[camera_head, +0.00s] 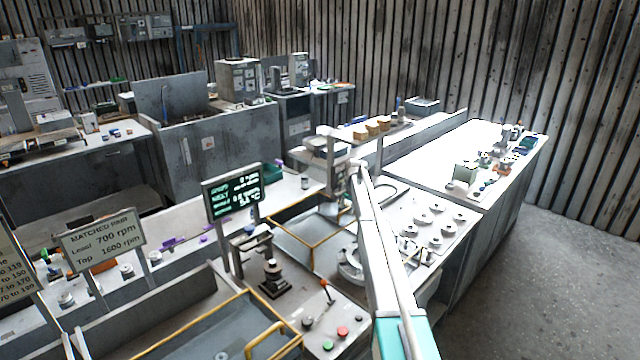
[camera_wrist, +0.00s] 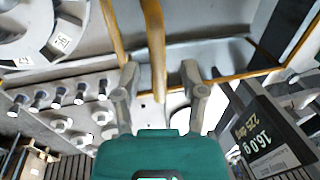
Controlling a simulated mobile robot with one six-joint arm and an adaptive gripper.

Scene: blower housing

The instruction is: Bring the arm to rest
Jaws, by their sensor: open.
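My gripper (camera_wrist: 159,68) shows in the wrist view with its two grey fingers spread apart. No held object shows between them. A yellow bar (camera_wrist: 153,35) runs through the gap between the fingers in the picture; I cannot tell how far it is from them. In the head view my white and teal arm reaches from the bottom edge up to the middle, over the workbench. My fingers cannot be made out clearly there. The arm hides part of the bench behind it.
A yellow-edged tray (camera_head: 312,262), a dark readout screen (camera_head: 234,194) and a small press (camera_head: 272,280) stand left of my arm. A plate with several round parts (camera_head: 430,222) lies right of it. The wrist view shows a labelled ring (camera_wrist: 40,35). Floor at right (camera_head: 570,270) is clear.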

